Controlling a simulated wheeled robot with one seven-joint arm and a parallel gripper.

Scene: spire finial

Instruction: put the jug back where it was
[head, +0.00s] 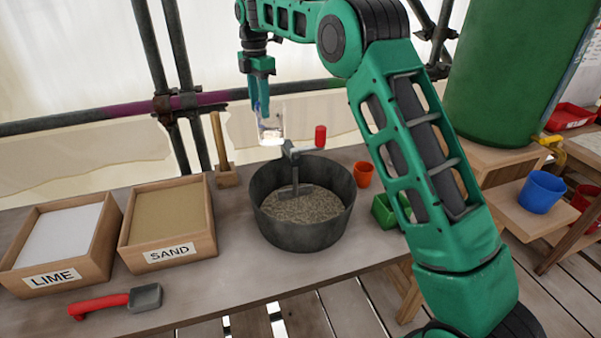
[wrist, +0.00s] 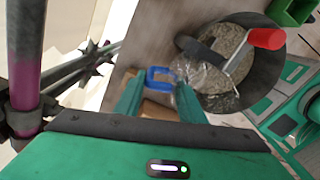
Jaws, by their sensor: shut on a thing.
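The clear jug (head: 270,127) is in my gripper (head: 261,92), raised above the back of the bench, behind and above the dark mixing tub (head: 262,208). In the wrist view the jug's blue handle (wrist: 161,71) is between my fingertips (wrist: 155,92), and its see-through body (wrist: 192,76) shows in front of the tub's rim. The jug's contents are hard to make out. The place where the jug stood before is not marked in any way I can see.
The tub holds a grey mix and a paddle with a red handle (head: 320,136). Lime box (head: 43,279), sand box (head: 171,255), red-handled scoop (head: 100,305) and mallet (head: 226,178) are left; an orange cup (head: 363,174) and green container (head: 383,211) right. A green tank (head: 510,70) stands beyond.

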